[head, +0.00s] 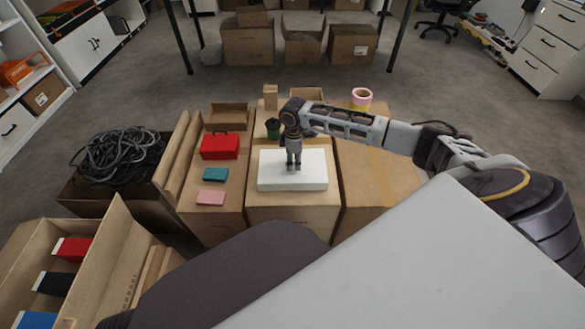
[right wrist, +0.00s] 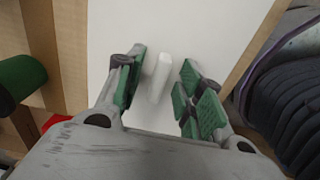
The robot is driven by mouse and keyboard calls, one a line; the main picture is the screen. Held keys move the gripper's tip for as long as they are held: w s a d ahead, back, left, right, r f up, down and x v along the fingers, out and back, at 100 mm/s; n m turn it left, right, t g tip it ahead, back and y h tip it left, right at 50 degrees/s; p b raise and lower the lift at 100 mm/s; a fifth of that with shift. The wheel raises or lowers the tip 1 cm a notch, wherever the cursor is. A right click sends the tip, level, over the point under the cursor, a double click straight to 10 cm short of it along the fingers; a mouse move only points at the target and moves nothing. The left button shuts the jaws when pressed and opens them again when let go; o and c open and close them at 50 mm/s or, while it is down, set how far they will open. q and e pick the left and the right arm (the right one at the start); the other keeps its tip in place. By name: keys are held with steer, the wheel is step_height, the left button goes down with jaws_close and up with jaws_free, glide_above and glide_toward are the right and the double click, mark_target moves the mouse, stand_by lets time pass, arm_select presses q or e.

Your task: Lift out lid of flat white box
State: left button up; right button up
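The flat white box (head: 310,181) lies on top of the middle carton in the head view. In the right wrist view its white lid (right wrist: 215,35) fills the middle, with a narrow raised white handle (right wrist: 160,76) on it. My right gripper (head: 293,166) points down over the lid. In the right wrist view its green-padded fingers (right wrist: 157,88) are apart, one on each side of the handle, with a gap to it on both sides. I cannot tell the exact height of the fingertips. My left gripper is not in view.
Left of the white box are a red box (head: 220,147), a teal block (head: 215,174) and a pink block (head: 211,198) on a carton. A dark green cup (head: 273,128) stands behind it. A pink tape roll (head: 361,97) sits at right. The right carton's near top (head: 375,185) is clear.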

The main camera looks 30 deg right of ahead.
steer(key=shift+f, duration=0.1)
stand_by(0.4)
jaws_close()
